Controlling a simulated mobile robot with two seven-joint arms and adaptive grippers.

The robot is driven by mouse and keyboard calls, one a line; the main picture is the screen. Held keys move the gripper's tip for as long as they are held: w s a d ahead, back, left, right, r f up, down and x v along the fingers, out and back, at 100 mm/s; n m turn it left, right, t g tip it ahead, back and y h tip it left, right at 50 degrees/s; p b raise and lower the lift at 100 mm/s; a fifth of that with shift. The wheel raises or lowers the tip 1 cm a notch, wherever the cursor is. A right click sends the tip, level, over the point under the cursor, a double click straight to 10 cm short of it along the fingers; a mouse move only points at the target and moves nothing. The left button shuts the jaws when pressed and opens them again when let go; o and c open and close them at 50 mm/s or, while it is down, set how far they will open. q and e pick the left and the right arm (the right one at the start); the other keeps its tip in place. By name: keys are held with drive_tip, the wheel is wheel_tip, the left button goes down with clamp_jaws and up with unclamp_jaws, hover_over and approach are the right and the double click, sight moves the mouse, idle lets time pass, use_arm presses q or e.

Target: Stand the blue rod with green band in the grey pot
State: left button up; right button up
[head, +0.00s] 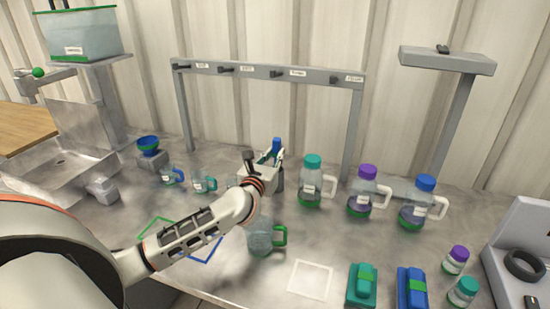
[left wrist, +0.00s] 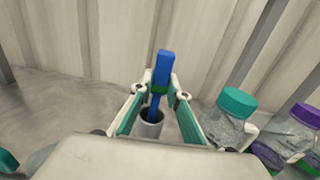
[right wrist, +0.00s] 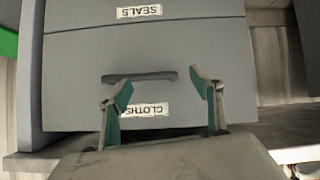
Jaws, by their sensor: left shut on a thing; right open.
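The blue rod with green band (left wrist: 162,72) stands nearly upright between the fingers of my left gripper (left wrist: 158,92), which is shut on it. Its lower end is inside the mouth of the grey pot (left wrist: 151,128) in the left wrist view. I cannot tell whether it touches the bottom. In the head view the rod's blue top (head: 277,144) shows above my left gripper (head: 270,158), and the arm hides most of the pot. My right gripper (right wrist: 163,95) is open and empty, in front of a grey drawer unit (right wrist: 70,60).
Jugs with teal (head: 312,180), purple (head: 364,190) and blue (head: 420,200) lids stand right of the left gripper. A clear jug (head: 260,236) stands in front, under the forearm. A grey hook rail (head: 270,72) rises behind. Teal (head: 362,285) and blue (head: 411,288) cases lie at front right.

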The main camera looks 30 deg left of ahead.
use_arm(q)
drive_tip(key=shift+f, duration=0.3)
drive_tip(key=shift+f, duration=0.2)
drive_tip(key=o, duration=0.9)
drive_tip(key=shift+o, duration=0.2)
drive_tip(key=shift+r, duration=0.1)
drive_tip(key=shift+r, duration=0.2)
drive_tip(key=v, duration=1.2)
